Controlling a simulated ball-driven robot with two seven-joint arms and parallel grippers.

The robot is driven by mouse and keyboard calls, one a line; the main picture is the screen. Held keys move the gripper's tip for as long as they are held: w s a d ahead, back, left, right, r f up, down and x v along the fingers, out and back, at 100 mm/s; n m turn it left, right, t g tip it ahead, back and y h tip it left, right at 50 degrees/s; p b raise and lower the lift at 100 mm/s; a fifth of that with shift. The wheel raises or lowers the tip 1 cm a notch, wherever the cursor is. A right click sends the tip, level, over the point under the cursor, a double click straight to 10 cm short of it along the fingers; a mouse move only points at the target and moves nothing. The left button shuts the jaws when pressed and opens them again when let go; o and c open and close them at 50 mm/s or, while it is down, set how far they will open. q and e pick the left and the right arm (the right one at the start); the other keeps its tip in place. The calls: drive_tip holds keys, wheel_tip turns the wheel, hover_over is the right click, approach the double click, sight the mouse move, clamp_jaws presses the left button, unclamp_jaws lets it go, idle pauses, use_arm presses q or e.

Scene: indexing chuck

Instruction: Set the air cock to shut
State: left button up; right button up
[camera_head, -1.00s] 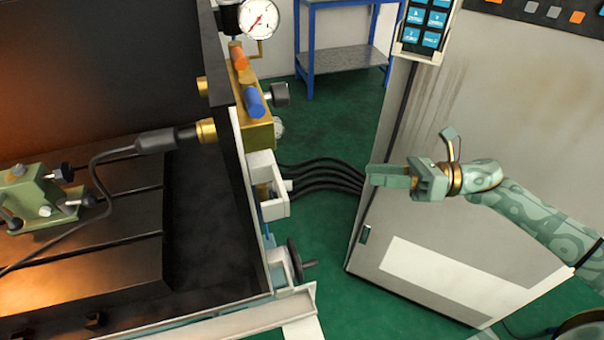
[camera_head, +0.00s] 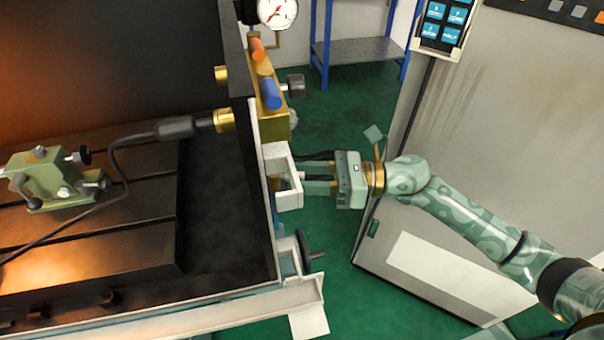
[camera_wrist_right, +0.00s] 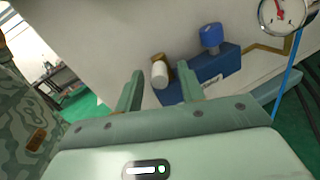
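My right gripper (camera_head: 306,180) is open at the white open-fronted bracket (camera_head: 288,198) on the machine's side, fingers pointing left into it. In the right wrist view, a small brass fitting with a white cylindrical end (camera_wrist_right: 160,75) shows between and beyond the two fingers (camera_wrist_right: 160,86); it looks like the air cock, but no label is readable. It sits beside a blue block (camera_wrist_right: 218,72) with a blue knob (camera_wrist_right: 211,37) on top. The fingers are not closed on it, and contact cannot be told. My left gripper is not in view.
Above the bracket is a brass manifold (camera_head: 277,122) with an orange handle (camera_head: 257,49) and a blue handle (camera_head: 271,92). A gauge (camera_head: 278,11) sits higher. A handwheel (camera_head: 308,252) is below. A grey cabinet (camera_head: 480,130) stands right.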

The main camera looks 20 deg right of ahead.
drive_tip(key=shift+w+a, duration=0.1)
drive_tip(key=shift+a, duration=0.2)
clamp_jaws()
